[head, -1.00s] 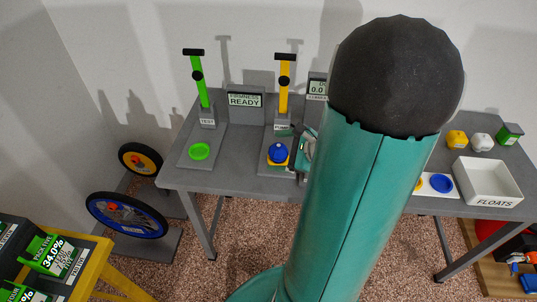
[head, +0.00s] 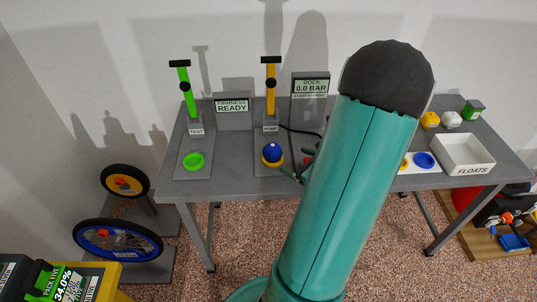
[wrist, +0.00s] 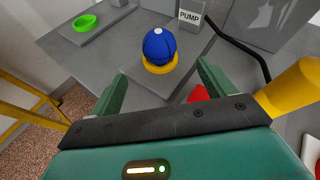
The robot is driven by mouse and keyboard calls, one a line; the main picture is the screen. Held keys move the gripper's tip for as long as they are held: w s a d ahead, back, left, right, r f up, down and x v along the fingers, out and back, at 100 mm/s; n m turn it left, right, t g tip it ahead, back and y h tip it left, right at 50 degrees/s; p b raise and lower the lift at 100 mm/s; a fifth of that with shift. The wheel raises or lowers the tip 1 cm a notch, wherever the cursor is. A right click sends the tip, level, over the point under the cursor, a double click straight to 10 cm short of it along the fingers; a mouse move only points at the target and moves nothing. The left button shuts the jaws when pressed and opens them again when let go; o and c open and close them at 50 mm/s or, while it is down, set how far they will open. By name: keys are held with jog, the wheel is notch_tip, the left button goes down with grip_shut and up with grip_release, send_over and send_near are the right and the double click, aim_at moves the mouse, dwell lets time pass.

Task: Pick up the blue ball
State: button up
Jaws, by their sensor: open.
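The blue ball (head: 272,153) sits in a yellow ring (head: 272,162) on the grey plate of the pump station. In the wrist view the ball (wrist: 160,45) rests upright in its yellow ring (wrist: 160,66), with a small white spot on top. My gripper (wrist: 160,85) is open and empty, its two green fingers pointing towards the ball, one on each side and short of it. In the head view the gripper (head: 303,166) shows just right of the ball, partly hidden by my teal arm.
A yellow-handled pump (head: 270,95) stands behind the ball, with a black hose (wrist: 240,42) to its right. A green ring (head: 193,161) lies on the test station to the left. The white FLOATS tray (head: 463,153) is at the table's right.

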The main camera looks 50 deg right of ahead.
aim_at(279, 154)
jog(key=x, duration=0.8)
jog(key=shift+d, duration=0.1)
jog(key=shift+x, duration=2.75)
jog(key=c, duration=1.2)
jog(key=shift+o, duration=0.2)
jog(key=shift+r, duration=0.2)
